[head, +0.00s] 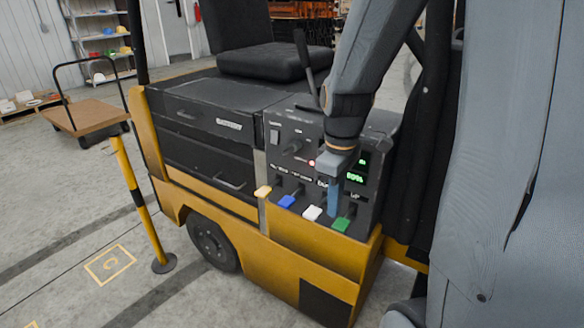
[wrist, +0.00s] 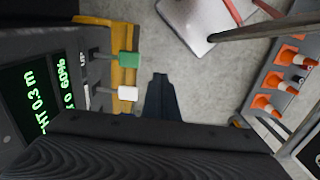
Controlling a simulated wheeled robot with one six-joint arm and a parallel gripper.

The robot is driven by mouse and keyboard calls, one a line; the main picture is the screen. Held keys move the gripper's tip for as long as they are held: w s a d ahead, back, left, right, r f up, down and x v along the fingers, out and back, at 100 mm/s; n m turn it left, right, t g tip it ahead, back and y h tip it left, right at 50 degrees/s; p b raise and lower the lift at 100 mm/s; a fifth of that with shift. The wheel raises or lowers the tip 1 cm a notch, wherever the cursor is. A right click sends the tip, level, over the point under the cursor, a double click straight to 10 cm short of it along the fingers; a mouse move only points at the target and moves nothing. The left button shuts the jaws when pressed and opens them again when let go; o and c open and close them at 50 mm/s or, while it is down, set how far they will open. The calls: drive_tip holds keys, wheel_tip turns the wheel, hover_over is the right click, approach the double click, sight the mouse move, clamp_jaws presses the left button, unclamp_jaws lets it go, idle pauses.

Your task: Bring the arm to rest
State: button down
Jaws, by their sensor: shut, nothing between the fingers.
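My gripper (head: 333,212) hangs point-down in front of the forklift's black control panel (head: 288,165) in the head view. Its blue-grey fingers are together and hold nothing. In the wrist view the closed fingers (wrist: 160,78) point over the grey floor, beside the levers. The green knob (wrist: 128,59) and white knob (wrist: 128,93) also show in the wrist view. I cannot tell whether the fingers touch any lever.
The forklift's black seat (head: 262,65) and yellow body (head: 290,255) surround the panel. A yellow-and-black post (head: 140,205) stands at left, with a flat cart (head: 90,115) behind. Orange cones (wrist: 283,80) sit on a rack in the wrist view. Floor at left is mostly clear.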

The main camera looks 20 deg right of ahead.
drive_tip(key=s+a+f+m+t+b, duration=0.1)
drive_tip(key=s+a+f+m, duration=0.2)
drive_tip(key=a+m, duration=0.4)
drive_tip(key=shift+s+a+f+m+b, duration=0.3)
drive_tip(key=shift+s+a+b, duration=0.15)
drive_tip(key=shift+s, duration=0.2)
drive_tip(key=c, duration=2.5)
unclamp_jaws()
